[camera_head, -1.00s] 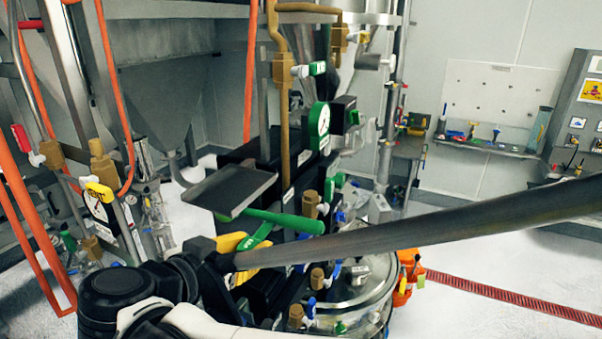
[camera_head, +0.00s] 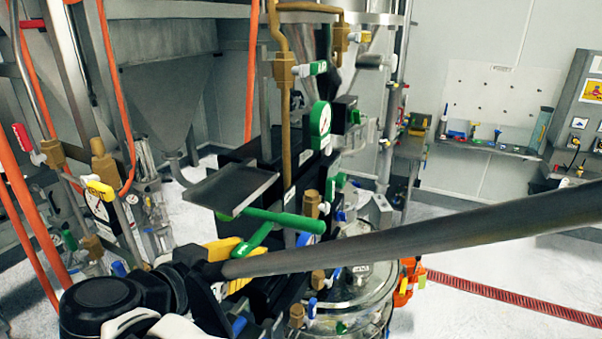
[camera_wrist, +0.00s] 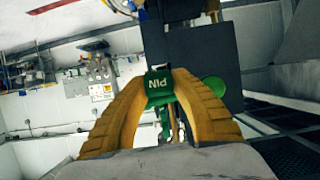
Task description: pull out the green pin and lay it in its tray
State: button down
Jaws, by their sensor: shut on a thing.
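My gripper (camera_head: 236,250) has yellow fingers and sits just below the grey tray in the head view. It is shut on the green pin (camera_head: 252,252), whose flat tag lettered PIN shows between the fingertips in the wrist view (camera_wrist: 159,86). A green bar (camera_head: 285,219) runs right above the tag; I cannot tell whether it is part of the pin. The pin's far end is hidden, so I cannot tell whether it is still in a hole. A shallow grey tray (camera_head: 232,188) stands above my gripper and looks empty; no label shows on it.
A thick grey bar (camera_head: 420,236) crosses the foreground to the right. Brown pipes and valves (camera_head: 285,75) stand behind the tray. A round clear-lidded vessel (camera_head: 358,285) is at lower right. A dark block (camera_wrist: 192,62) lies ahead in the wrist view.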

jog(key=shift+s+a, duration=0.25)
jog(key=shift+s, duration=0.3)
jog(key=shift+s+a, duration=0.15)
jog(key=shift+s, duration=0.15)
jog(key=shift+s+a, duration=0.1)
jog(key=shift+s, duration=0.25)
jog(key=shift+s+a, duration=0.2)
jog(key=shift+s, duration=0.1)
jog(key=shift+s+a, duration=0.15)
jog(key=shift+s, duration=0.3)
